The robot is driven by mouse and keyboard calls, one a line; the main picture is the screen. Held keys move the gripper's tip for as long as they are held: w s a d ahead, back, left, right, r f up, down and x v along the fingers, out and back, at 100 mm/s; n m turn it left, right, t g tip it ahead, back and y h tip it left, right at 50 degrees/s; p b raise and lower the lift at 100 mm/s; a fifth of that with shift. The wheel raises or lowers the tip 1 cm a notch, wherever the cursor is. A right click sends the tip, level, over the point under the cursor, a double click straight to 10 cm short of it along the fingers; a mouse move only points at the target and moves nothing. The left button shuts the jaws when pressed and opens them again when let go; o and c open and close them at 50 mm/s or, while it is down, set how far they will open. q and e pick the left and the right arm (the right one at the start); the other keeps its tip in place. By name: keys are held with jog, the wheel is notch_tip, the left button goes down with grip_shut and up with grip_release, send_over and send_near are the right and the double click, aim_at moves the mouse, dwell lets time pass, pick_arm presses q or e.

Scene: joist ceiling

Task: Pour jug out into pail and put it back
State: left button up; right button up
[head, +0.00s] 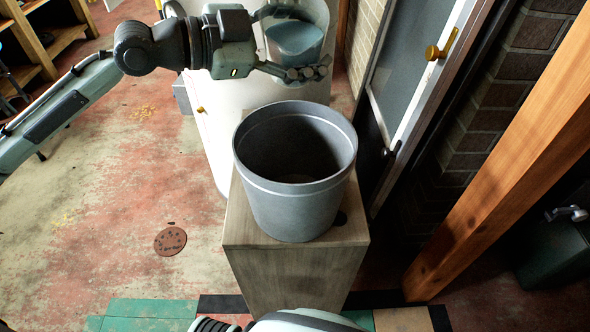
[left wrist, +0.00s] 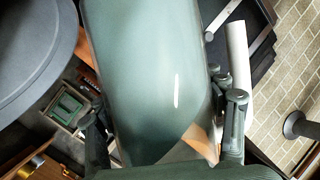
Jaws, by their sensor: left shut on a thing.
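The jug (head: 296,40) is teal and sits between the fingers of my left gripper (head: 288,42) in the head view, behind the pail and above its far rim. In the left wrist view the jug (left wrist: 145,75) fills the middle, with the fingers of my left gripper (left wrist: 165,125) on both sides of it. My left gripper is shut on it. The pail (head: 296,205) is grey, round and upright, its visible inside dark and shadowed. It also shows at the upper left of the left wrist view (left wrist: 35,60). The jug's contents are hidden. My right gripper is not in view.
The pail stands on a wooden pedestal (head: 290,275). A white curved unit (head: 215,130) is behind it. A door with a brass handle (head: 441,52) and a slanting timber post (head: 500,165) stand at the right. The floor (head: 100,200) at the left is mostly clear.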

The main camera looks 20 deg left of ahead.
pick_arm(q)
jog(key=shift+b, duration=0.4)
jog(key=shift+f+m+t+b, duration=0.1)
jog(key=shift+m+t+b, duration=0.2)
jog(key=shift+m+b, duration=0.1)
dwell(0.5)
jog(key=shift+b, duration=0.45)
